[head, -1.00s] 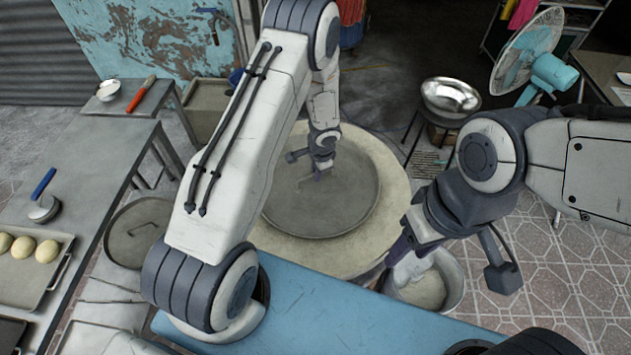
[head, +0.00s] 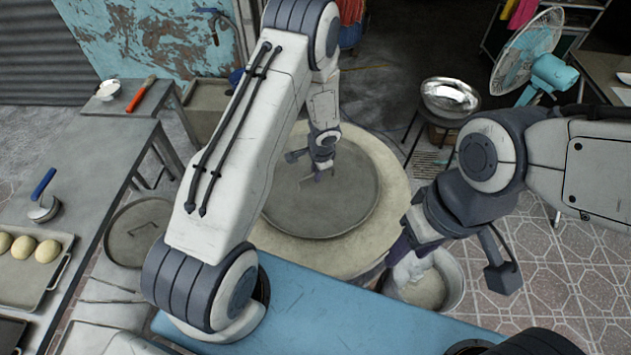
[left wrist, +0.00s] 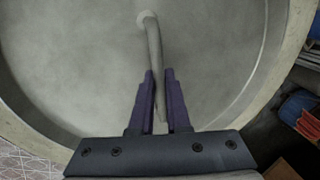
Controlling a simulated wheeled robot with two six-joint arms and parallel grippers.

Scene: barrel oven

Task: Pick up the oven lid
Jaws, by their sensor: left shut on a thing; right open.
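The oven lid (head: 335,212) is a round grey disc with a low rim, on top of the pale round barrel oven (head: 388,222). It looks level, and I cannot tell whether it touches the oven. My left gripper (head: 322,173) is over the lid. In the left wrist view, its purple fingers (left wrist: 160,105) are shut on the lid's bar handle (left wrist: 154,48), which runs between them. The lid (left wrist: 215,55) fills most of that view. My right gripper (head: 393,268) is open, at the left side of a metal bucket, its fingertips partly hidden.
The bucket (head: 452,280) stands close at the oven's front right. Another round lid (head: 138,232) lies at the left. A table with a dough tray (head: 35,290) is at the far left. A blue surface (head: 330,315) is in front, and a steel bowl (head: 450,98) and fan (head: 528,50) stand behind right.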

